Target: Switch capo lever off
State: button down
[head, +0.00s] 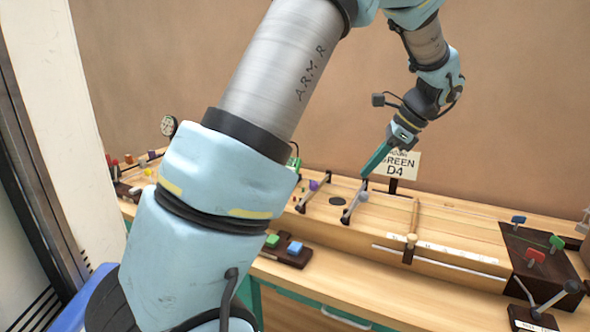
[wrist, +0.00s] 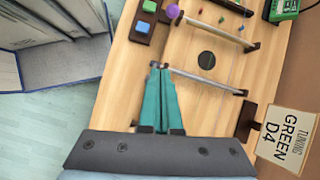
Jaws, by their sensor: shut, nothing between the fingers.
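My gripper (head: 366,173) has teal fingers, pressed together and empty, pointing down over the long wooden instrument. In the wrist view its fingertips (wrist: 160,67) are at the left end of a grey metal bar (wrist: 208,81), hiding that end; I cannot tell if they touch. The same bar shows in the head view (head: 354,203). A second, parallel metal bar (wrist: 222,33) has a purple knob (wrist: 172,11) at its left end; this knob also shows in the head view (head: 314,185). No label shows which bar is the capo lever.
A dark round hole (wrist: 207,60) lies between the bars. A "TUNING GREEN D4" sign (head: 398,164) stands behind. A dark block with green and blue buttons (head: 286,250) sits in front. Red, green and blue levers (head: 536,256) stand at the right. My arm hides much of the left.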

jog(key=shift+w+r, duration=0.25)
jog(key=shift+w, duration=0.6)
jog(key=shift+a+f, duration=0.1)
jog(key=shift+f, duration=0.05)
jog(key=w+a+f+p, duration=0.3)
jog(key=a+f, duration=0.4)
jog(key=a, duration=0.1)
jog(key=shift+a+p, duration=0.2)
jog(key=shift+p, duration=0.15)
jog(key=shift+r, duration=0.1)
